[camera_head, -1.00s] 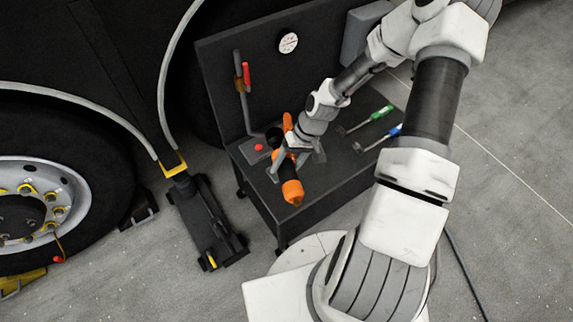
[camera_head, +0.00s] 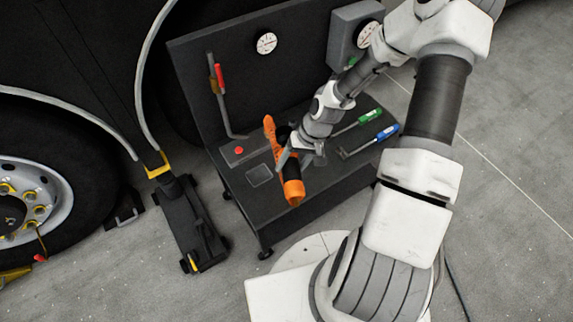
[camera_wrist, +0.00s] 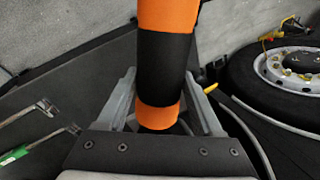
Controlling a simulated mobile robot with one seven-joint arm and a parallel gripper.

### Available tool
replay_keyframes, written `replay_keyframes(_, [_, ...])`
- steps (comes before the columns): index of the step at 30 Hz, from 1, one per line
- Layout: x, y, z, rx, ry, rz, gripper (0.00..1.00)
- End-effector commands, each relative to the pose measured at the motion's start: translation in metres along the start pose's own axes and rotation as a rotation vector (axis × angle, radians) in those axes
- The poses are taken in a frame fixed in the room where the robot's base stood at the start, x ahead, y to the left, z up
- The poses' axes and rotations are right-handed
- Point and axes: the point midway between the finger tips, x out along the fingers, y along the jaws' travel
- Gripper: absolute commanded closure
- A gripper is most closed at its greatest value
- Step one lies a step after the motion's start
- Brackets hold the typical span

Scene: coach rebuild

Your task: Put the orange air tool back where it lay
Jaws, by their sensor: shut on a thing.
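The orange air tool (camera_head: 292,188) has a black band and an orange end. My gripper (camera_head: 301,152) is shut on it over the dark cart top (camera_head: 262,216). In the wrist view the air tool (camera_wrist: 165,65) stands between the two grey fingers of my gripper (camera_wrist: 166,95). Whether the tool touches the cart top cannot be told. A square grey outlined patch (camera_head: 260,175) shows on the cart top just left of the tool. My wrist hides part of the tool and of the cart top behind it.
A green-handled tool (camera_head: 369,116) and a blue-handled tool (camera_head: 386,132) lie right of my gripper. A red-handled lever (camera_head: 219,77) stands at the back panel (camera_head: 262,75). A red button (camera_head: 239,150) is at the left. A floor jack (camera_head: 190,225) stands left of the cart.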

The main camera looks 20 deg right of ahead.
Motion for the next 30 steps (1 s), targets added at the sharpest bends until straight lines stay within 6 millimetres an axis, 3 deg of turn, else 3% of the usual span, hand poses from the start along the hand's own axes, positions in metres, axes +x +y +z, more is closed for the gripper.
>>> replay_keyframes(1, [0.016,0.004,0.000,0.034,0.013,0.015,1.00])
replay_keyframes(3, [0.029,0.010,-0.002,0.099,0.038,0.037,1.00])
replay_keyframes(15, [0.092,0.036,-0.017,0.540,0.159,0.162,1.00])
replay_keyframes(24, [0.128,0.049,-0.035,0.884,0.206,0.239,1.00])
replay_keyframes(30, [0.141,0.052,-0.044,1.052,0.214,0.270,1.00])
